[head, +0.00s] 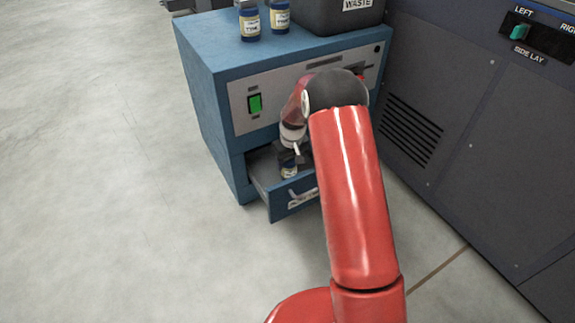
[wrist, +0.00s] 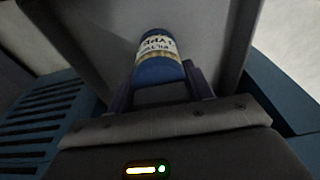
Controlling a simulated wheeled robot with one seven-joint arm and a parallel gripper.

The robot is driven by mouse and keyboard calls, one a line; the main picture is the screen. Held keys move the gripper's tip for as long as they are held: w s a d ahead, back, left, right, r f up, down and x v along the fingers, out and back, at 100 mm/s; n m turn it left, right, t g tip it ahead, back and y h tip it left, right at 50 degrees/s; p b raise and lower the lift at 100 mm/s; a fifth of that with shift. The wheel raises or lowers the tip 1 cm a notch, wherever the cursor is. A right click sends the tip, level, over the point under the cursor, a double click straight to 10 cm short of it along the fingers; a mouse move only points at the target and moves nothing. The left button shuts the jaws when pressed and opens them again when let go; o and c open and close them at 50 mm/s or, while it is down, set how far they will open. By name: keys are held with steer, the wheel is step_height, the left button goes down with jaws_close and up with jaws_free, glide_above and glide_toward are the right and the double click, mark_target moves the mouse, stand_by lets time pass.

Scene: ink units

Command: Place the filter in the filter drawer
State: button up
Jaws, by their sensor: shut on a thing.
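The filter (wrist: 158,62) is a blue cylinder with a pale label. In the wrist view it sits between the two fingers of my gripper (wrist: 160,90), which is shut on it. In the head view the filter (head: 289,170) shows small below my gripper (head: 287,158), at the open drawer (head: 290,206) low in the blue cabinet. The filter is over or inside the drawer; I cannot tell whether it touches the drawer floor. My arm hides the right part of the drawer.
The blue cabinet (head: 222,112) has a green switch (head: 255,104). Two similar blue filters, one left (head: 250,24) and one right (head: 280,16), stand on top beside a black waste bin (head: 325,18). A dark machine (head: 470,110) stands at right. The floor at left is clear.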

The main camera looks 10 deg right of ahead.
steer(key=shift+f, duration=0.15)
steer(key=o, duration=1)
